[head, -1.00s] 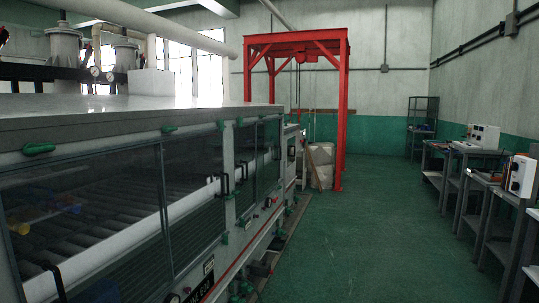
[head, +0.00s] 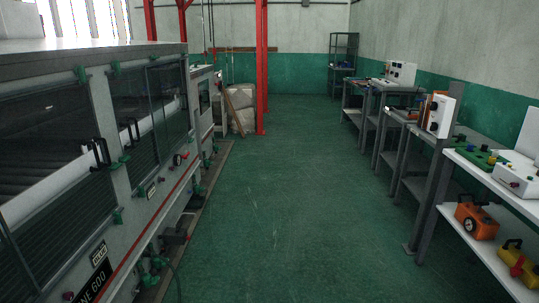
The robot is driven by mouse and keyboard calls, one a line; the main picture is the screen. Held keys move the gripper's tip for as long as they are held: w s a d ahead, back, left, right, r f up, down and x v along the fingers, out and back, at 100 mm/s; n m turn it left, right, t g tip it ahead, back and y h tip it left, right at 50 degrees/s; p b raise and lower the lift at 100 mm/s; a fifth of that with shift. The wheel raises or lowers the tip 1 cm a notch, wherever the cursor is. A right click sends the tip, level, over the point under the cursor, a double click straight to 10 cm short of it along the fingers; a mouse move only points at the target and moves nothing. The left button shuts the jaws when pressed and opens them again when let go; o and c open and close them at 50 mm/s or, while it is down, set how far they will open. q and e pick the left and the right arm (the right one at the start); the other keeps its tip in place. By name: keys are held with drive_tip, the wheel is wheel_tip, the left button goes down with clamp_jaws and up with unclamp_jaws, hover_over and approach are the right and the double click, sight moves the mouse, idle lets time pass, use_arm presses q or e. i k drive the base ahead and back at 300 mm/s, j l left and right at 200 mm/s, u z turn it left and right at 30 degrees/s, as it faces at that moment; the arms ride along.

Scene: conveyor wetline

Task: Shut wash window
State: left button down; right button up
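The wet-line machine (head: 110,215) runs along the left side, with dark glass windows in its grey front. The near window (head: 45,140) has a black handle (head: 100,153) at its right edge and is cut off by the left picture edge. A farther window (head: 150,110) has a black handle (head: 132,130) near its left side. Green latches, such as one green latch (head: 81,75), sit around the frames. Which one is the wash window, and how far each stands open, I cannot tell. Neither of my grippers is in view.
A clear green floor aisle (head: 260,210) runs ahead. Grey benches with instruments (head: 390,115) line the right wall, and a white shelf (head: 500,200) with orange and yellow devices is near right. A red frame post (head: 261,70) and pale sacks (head: 240,110) stand ahead. Pipes and a hose (head: 165,270) lie low beside the machine.

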sight(183, 134)
drive_tip(key=i, duration=1)
drive_tip(key=i+l, duration=0.15)
drive_tip(key=i, duration=0.9)
drive_tip(key=j+u, duration=0.05)
